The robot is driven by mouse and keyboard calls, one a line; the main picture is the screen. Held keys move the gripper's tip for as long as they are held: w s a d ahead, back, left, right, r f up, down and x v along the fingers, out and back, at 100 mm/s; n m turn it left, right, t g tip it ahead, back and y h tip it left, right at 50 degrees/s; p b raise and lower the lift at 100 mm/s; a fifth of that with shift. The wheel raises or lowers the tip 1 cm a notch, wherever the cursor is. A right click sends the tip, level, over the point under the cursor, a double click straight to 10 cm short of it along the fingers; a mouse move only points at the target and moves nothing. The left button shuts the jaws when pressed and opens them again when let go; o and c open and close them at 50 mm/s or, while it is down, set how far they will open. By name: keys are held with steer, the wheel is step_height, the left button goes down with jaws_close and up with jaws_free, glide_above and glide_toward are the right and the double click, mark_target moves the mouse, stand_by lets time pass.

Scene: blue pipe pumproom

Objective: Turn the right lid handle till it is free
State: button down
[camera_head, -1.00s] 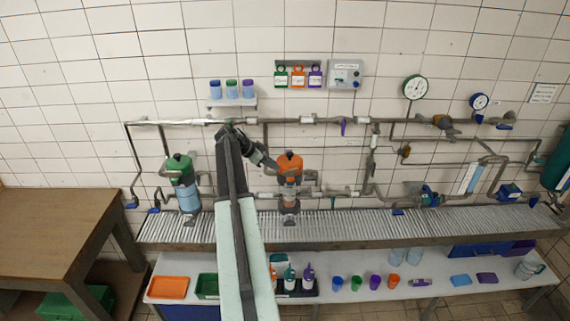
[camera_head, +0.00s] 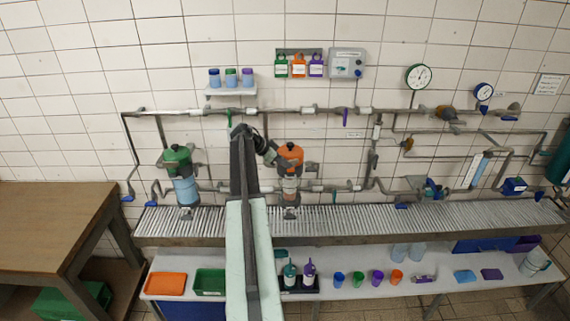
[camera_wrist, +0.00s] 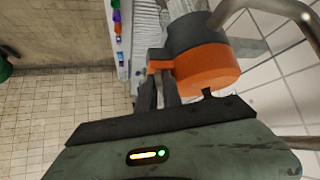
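The right filter housing has an orange lid (camera_head: 290,152), which fills the upper middle of the wrist view (camera_wrist: 207,70). A small orange handle lug (camera_wrist: 160,66) juts from the lid's left side. My gripper (camera_head: 270,154) is at the left side of this lid in the head view. In the wrist view, its two dark fingers (camera_wrist: 160,84) stand close together with a narrow gap, and the lug is at their tips. They appear shut on it, though the contact is partly hidden. The lid still sits on its housing.
A green-lidded housing (camera_head: 178,158) stands to the left. Grey pipes run along the tiled wall behind, and a pipe (camera_wrist: 285,12) curves close beside the orange lid. A slatted bench (camera_head: 350,218) lies below. A wooden table (camera_head: 55,225) stands at far left.

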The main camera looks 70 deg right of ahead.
mark_target(294, 163)
steer(key=shift+w+r, duration=0.1)
steer(key=shift+w, duration=0.05)
steer(key=shift+s+a+n, duration=0.1)
steer(key=shift+s+n, duration=0.1)
steer(key=shift+n, duration=0.2)
steer(key=s+n+t, duration=0.1)
steer(key=n+t, duration=0.3)
steer(key=n, duration=0.2)
steer(key=s+n+t, duration=0.1)
steer(key=n+t, duration=0.4)
steer(key=n, duration=0.1)
steer(key=s+d+n+t, duration=0.1)
steer(key=s+n+t, duration=0.1)
steer(key=n+t, duration=0.2)
steer(key=shift+n+t+y, duration=0.3)
steer(key=shift+n+y, duration=0.1)
steer(key=shift+n, duration=1.1)
steer(key=n+y, duration=0.1)
steer(key=n, duration=0.1)
steer(key=d+n+t+y, duration=0.1)
steer(key=n+y, duration=0.1)
steer(key=shift+s, duration=0.1)
steer(key=n+y, duration=0.3)
steer(key=n, duration=0.1)
steer(key=shift+d+t, duration=0.25)
steer(key=shift+t, duration=0.15)
steer(key=shift+n+y, duration=0.6)
steer(key=shift+n, duration=0.2)
